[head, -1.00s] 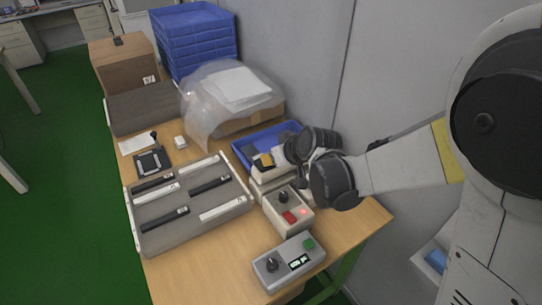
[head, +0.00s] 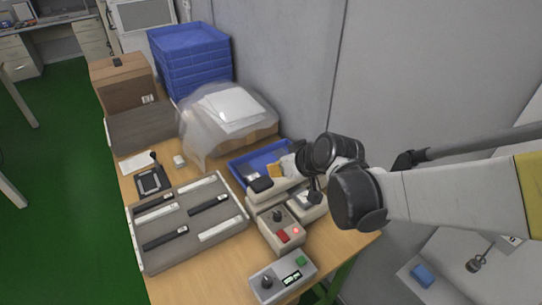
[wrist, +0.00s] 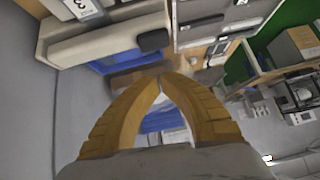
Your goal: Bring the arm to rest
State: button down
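My gripper (head: 276,172) hangs at the back right of the wooden table, its orange fingers partly hidden behind my dark wrist joints. It is beside and seemingly just above a beige device with a black knob (head: 261,184). In the wrist view, the two orange fingers of my gripper (wrist: 161,80) curve together and their tips meet. Nothing shows between the tips. The black knob (wrist: 153,40) and its beige device appear beyond the fingertips, apart from them.
A blue bin (head: 238,170) lies just behind the gripper. A control box with a red button (head: 283,237) and a grey box with a green button (head: 283,277) stand in front. A grey tray (head: 150,262) holds several strips. A wall (head: 285,75) closes the back.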

jog(key=shift+s+r, duration=0.1)
dwell(0.4)
jog(key=s+d+r+m+h, duration=0.2)
jog(key=s+d+m, duration=0.1)
jog(key=s+d, duration=0.6)
jog(key=s+d+r+m+h+b, duration=0.1)
jog(key=s+d+r+m+h, duration=0.1)
jog(key=s+d, duration=0.7)
jog(key=shift+s+d+m+h, duration=0.35)
jog(key=shift+d+m+h, duration=0.15)
jog(key=shift+m+h, duration=0.2)
